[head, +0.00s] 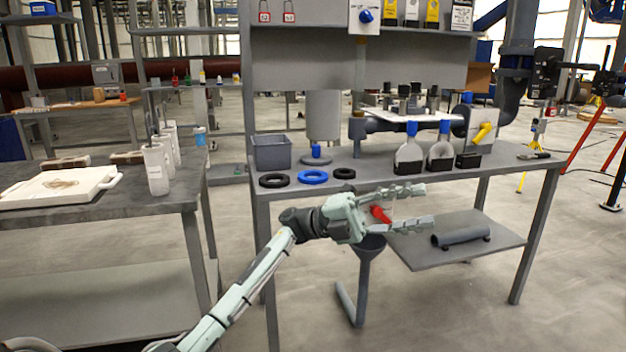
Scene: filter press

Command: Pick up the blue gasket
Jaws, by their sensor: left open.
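The blue gasket (313,177) is a flat ring lying near the front left edge of the grey workbench (470,174). A black ring (274,180) lies to its left and a smaller black ring (344,174) to its right, each apart from it. My left gripper (428,206) is open, its two fingers spread and pointing right. It is in front of the bench's front edge, right of and lower in the picture than the blue gasket. No object shows between its fingertips. My right gripper is not in view.
A grey bin (272,152) and a blue-knobbed part (316,154) stand behind the rings. Blue-topped scoops (409,155) stand further right. A second table (100,213) with a white tray is at left.

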